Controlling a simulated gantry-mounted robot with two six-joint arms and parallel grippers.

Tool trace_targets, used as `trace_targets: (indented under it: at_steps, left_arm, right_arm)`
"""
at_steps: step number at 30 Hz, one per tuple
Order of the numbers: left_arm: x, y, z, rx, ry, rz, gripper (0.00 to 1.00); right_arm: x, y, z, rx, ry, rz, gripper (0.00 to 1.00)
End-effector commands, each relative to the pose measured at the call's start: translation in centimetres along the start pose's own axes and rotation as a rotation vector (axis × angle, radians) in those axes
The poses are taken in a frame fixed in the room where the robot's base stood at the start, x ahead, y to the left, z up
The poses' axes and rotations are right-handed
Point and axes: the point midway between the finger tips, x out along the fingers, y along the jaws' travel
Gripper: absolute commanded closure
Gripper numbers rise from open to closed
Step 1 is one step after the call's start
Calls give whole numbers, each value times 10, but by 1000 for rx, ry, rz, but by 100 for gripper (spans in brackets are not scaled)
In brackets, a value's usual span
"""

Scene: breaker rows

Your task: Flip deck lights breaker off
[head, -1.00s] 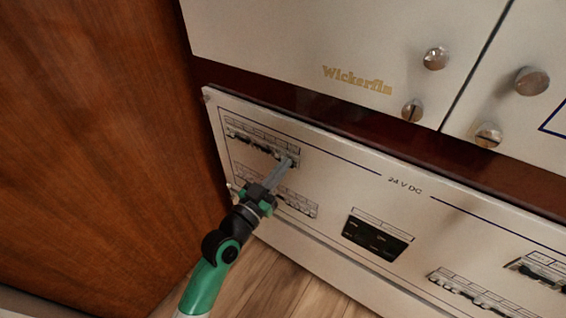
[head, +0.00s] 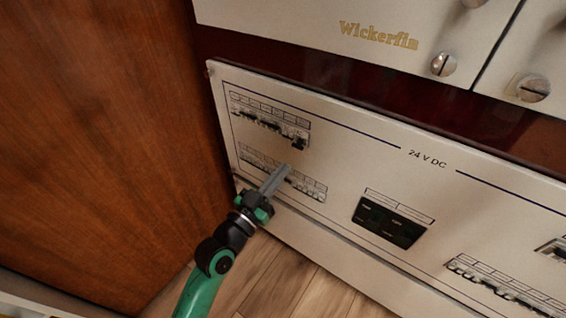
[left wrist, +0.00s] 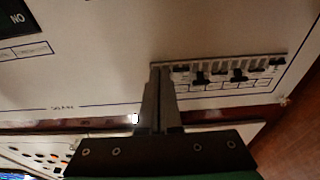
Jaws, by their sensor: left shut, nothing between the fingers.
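The upper breaker row (head: 268,121) is on the left of the cream panel, with several small dark levers under a label strip. Its rightmost lever (head: 299,143) hangs lower than its neighbours. A lower breaker row (head: 307,190) sits beneath. The labels are too small to read, so I cannot tell which is deck lights. My left gripper (head: 284,171) is shut and empty, its tips below the upper row and covering part of the lower one. In the left wrist view, inverted, the shut fingers (left wrist: 160,72) overlap the left end of a breaker row (left wrist: 238,74). My right gripper is not in view.
A dark switch block (head: 390,222) and another breaker row (head: 505,287) lie to the right. A wooden wall (head: 100,130) stands close on the left. An upper panel with knobs (head: 443,64) is above. The panel around the 24 V DC text is bare.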

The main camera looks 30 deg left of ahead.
Motion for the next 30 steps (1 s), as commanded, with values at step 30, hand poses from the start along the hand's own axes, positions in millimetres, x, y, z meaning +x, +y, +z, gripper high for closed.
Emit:
trace_targets:
  at_steps: [30]
  left_arm:
    - [-2, 17, -27, 0, 41, 33, 100]
  right_arm:
    - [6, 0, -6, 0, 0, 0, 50]
